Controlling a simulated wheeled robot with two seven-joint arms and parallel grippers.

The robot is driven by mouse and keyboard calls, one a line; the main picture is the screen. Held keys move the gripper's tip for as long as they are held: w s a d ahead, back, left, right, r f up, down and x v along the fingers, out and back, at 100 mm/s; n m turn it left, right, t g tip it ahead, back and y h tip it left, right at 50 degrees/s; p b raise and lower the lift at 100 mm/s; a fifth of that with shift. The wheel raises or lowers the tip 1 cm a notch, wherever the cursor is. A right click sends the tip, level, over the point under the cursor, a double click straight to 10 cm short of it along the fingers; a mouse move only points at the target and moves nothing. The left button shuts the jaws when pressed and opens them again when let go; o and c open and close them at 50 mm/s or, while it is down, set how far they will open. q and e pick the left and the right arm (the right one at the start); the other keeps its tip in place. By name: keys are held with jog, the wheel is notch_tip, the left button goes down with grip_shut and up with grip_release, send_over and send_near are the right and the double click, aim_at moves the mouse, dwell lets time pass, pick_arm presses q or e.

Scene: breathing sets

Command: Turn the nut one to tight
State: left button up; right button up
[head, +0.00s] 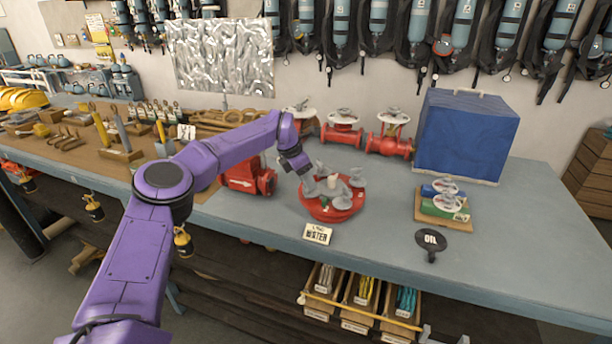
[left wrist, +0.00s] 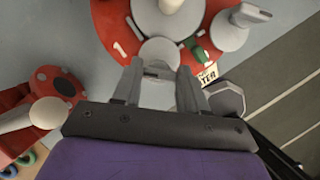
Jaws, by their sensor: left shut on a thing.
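A round red flange (head: 328,209) lies on the grey bench with several grey wing-shaped nuts on it and a pale post at its centre. In the left wrist view the flange (left wrist: 112,22) shows a white "1" beside a grey nut, nut one (left wrist: 158,52). My left gripper (head: 306,176) reaches down to the flange's left side. In the left wrist view its two grey fingers (left wrist: 158,88) are shut on nut one, one finger on each side. At the bottom edge of the head view, grey tips (head: 440,338) look like my right gripper, mostly cut off.
Red valves (head: 388,142) stand behind the flange, and another red valve body (head: 250,178) is close on its left. A "water" sign (head: 317,234) stands in front.

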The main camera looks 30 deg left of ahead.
dwell(0.5)
pick_arm(q)
jog(key=o, duration=1.1)
jog(key=shift+a, duration=0.1)
jog(key=shift+c, duration=0.2)
jog(key=shift+s, duration=0.1)
jog(key=shift+r, duration=0.1)
jog(key=b+v, duration=0.3)
jog(key=v, duration=0.7)
jog(key=shift+r, duration=0.15)
jog(key=shift+s+a, duration=0.1)
jog(key=shift+s, duration=0.05)
